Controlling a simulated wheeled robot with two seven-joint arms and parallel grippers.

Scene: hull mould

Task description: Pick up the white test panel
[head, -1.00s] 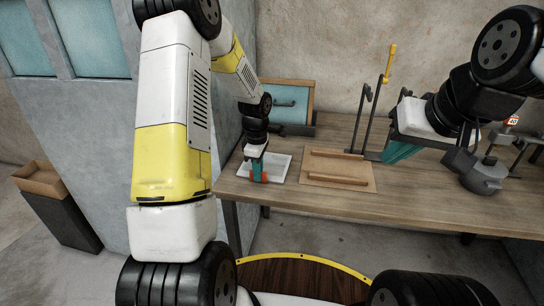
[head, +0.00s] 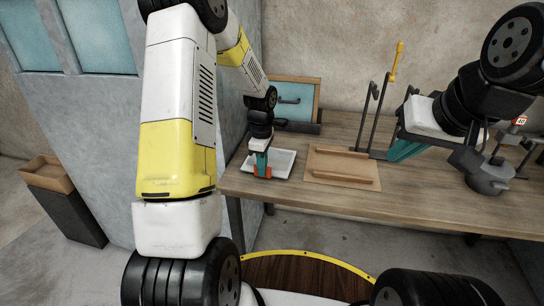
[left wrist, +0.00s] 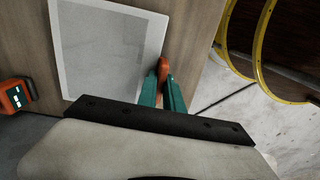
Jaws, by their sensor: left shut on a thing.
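The white test panel (head: 284,162), a flat grey-faced sheet with a white border, is at the left end of the workbench. My left gripper (head: 262,171) is at its front edge. I cannot tell whether the panel is clear of the bench. My right gripper (head: 402,150) is above the bench, right of a brown board; its finger gap is not visible.
The brown board (head: 338,163) with raised strips lies right of the panel. Behind are a blue framed box (head: 291,99) and upright dark rods with a yellow handle (head: 396,62). An orange device (left wrist: 16,95) lies beside the panel in the left wrist view.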

